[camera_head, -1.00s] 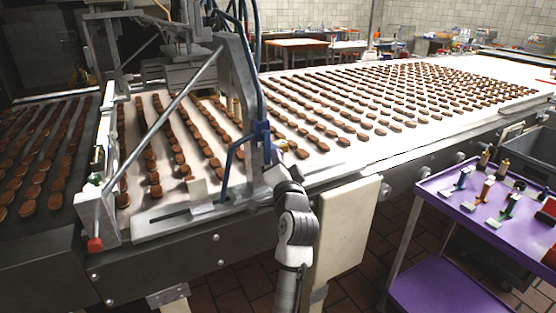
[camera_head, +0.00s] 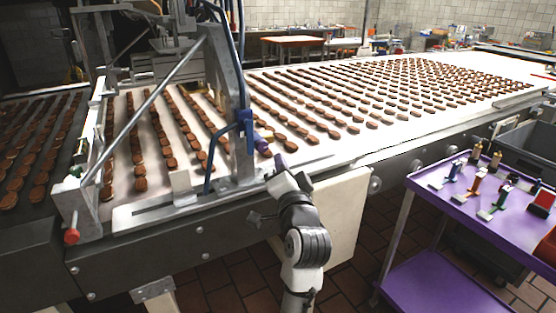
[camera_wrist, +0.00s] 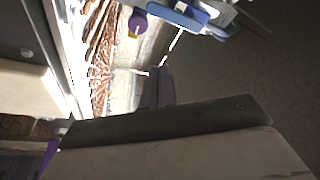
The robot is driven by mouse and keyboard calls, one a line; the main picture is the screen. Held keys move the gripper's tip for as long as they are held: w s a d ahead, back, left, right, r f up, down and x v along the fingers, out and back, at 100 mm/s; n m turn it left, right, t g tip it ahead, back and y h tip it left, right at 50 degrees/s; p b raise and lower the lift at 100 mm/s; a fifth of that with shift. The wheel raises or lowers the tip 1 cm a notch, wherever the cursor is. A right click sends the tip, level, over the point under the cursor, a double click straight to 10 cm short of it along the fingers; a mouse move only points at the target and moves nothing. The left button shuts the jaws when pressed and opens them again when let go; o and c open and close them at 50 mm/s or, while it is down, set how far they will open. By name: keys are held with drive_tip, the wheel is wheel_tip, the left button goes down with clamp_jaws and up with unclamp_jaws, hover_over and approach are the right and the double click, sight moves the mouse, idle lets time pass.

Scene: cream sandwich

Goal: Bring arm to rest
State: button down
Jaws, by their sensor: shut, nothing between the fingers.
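My arm (camera_head: 306,243) rises from the bottom of the head view, beside the conveyor's front side.
The conveyor (camera_head: 325,165) carries rows of brown biscuits. A metal frame with a blue clamp (camera_head: 246,124) stands close above my arm; the clamp also shows in the wrist view (camera_wrist: 185,17). A purple trolley (camera_head: 450,203) with small tools stands right. Tiled floor lies between.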

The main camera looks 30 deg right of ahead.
drive_tip(key=shift+s+a, duration=0.2)
drive_tip(key=shift+s, duration=0.25)
